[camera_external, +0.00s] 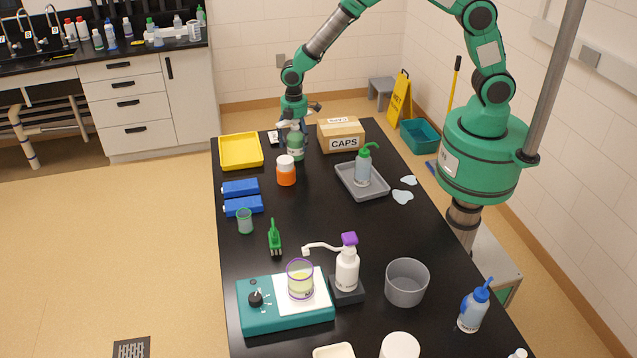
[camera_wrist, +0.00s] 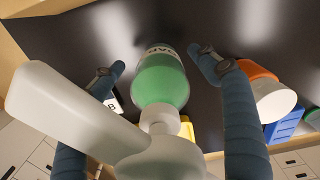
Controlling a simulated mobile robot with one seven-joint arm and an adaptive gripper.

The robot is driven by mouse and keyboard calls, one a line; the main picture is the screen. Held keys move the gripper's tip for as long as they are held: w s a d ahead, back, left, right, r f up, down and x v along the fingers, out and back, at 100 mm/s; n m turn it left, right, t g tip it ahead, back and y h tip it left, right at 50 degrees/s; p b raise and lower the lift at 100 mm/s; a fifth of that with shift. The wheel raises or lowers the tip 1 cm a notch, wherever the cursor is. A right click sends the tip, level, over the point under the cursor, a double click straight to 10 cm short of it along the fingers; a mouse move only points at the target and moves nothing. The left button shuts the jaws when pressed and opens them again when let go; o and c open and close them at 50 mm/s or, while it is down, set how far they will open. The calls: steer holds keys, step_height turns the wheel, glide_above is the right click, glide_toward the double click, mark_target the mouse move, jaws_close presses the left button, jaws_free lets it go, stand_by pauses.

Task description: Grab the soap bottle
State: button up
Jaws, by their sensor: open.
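The soap bottle (camera_external: 295,147) stands upright near the far end of the black table, with a green body and a white pump top. The wrist view shows its green body (camera_wrist: 160,88), part of its label, and the large white pump nozzle close to the camera. My gripper (camera_external: 297,119) comes down from above at the bottle's top. In the wrist view its two blue fingers (camera_wrist: 160,60) are spread, one on each side of the bottle, with visible gaps. The jaws are open, and the bottle is not gripped.
An orange jar with a white lid (camera_external: 286,176) stands close in front of the bottle. A yellow tray (camera_external: 257,164) is to the left and a CAPS box (camera_external: 341,136) to the right. The table's middle is mostly clear.

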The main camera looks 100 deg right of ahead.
stand_by(0.5)
steer(key=c, duration=1.8)
steer(key=shift+r, duration=0.15)
steer(key=shift+r+p, duration=0.4)
steer(key=shift+r, duration=4.55)
